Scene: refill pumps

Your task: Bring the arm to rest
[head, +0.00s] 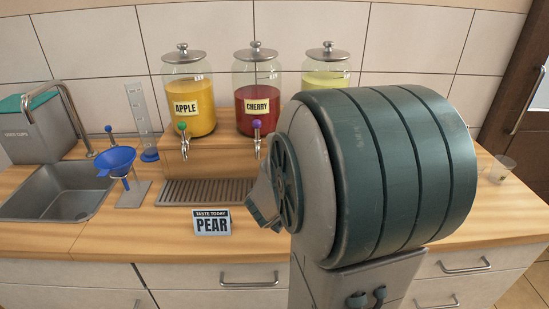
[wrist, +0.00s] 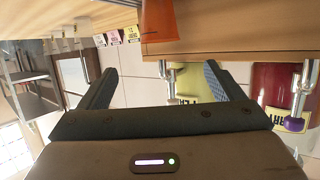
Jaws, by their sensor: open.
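My arm's large green and grey link fills the right middle of the head view, and only a small part of my gripper (head: 262,205) shows at its left side, above the counter near the drip grille. In the wrist view, which looks upside down, my gripper (wrist: 160,70) has its two dark fingers wide apart. Nothing is held between them. A metal tap (wrist: 175,85) and the pear dispenser's pale yellow label (wrist: 197,113) show behind the fingers, apart from them as far as I can tell.
Apple (head: 188,95) and cherry (head: 258,95) dispensers stand behind a drip grille (head: 205,191). A pear sign (head: 211,223), a blue funnel (head: 117,161) and a sink (head: 65,190) are to the left. A clear cup (head: 502,168) stands right. An orange object (wrist: 160,20) shows in the wrist view.

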